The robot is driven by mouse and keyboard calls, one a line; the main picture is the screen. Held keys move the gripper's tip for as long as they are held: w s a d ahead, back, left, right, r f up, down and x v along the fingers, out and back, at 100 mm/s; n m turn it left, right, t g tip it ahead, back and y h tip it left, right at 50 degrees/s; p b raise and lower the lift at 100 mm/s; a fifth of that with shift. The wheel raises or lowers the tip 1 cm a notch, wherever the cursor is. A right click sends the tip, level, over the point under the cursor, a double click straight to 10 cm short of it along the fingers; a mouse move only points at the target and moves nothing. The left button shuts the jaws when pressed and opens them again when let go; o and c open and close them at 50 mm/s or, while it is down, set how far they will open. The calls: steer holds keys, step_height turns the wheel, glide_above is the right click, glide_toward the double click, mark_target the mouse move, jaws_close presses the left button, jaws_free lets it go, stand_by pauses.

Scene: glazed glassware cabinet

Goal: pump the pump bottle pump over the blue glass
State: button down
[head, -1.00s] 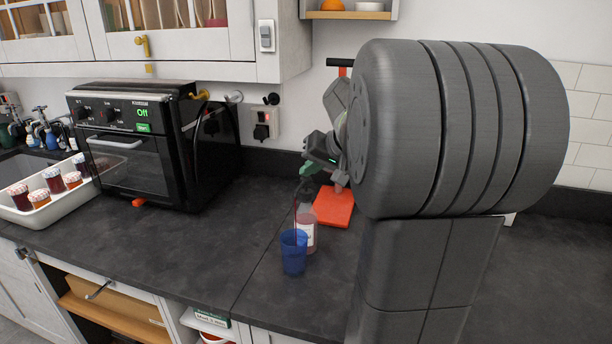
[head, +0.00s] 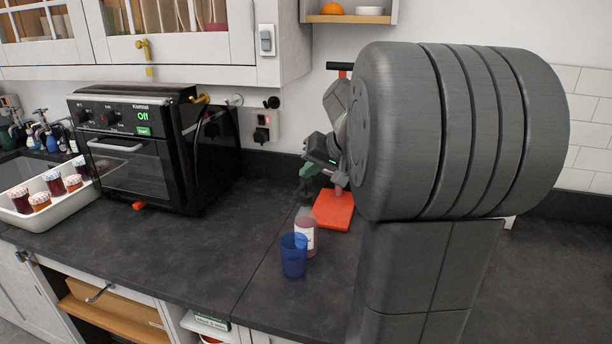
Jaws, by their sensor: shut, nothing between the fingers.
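The blue glass (head: 293,256) stands upright on the dark worktop near its front. The pump bottle (head: 306,231), clear with pinkish liquid and a white label, stands right behind the glass and is partly hidden by it. A dark pump head (head: 305,193) tops the bottle, but its spout is hard to make out. My gripper (head: 308,178) is shut and empty, right above or at the pump head. Whether it touches the pump is too small to tell. My arm hides the area to the right.
An orange-red board (head: 334,210) lies behind the bottle. A black oven (head: 155,150) stands at left, with a white tray (head: 50,213) of several jars beside it. The worktop between oven and glass is clear. A wall cabinet (head: 200,40) hangs above.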

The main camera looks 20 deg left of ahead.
mark_target(310, 181)
steer(key=shift+r+p, duration=0.4)
steer(key=shift+r, duration=0.45)
steer(key=shift+r+p, duration=1.9)
steer(key=shift+r, duration=0.65)
steer(key=shift+f, duration=0.1)
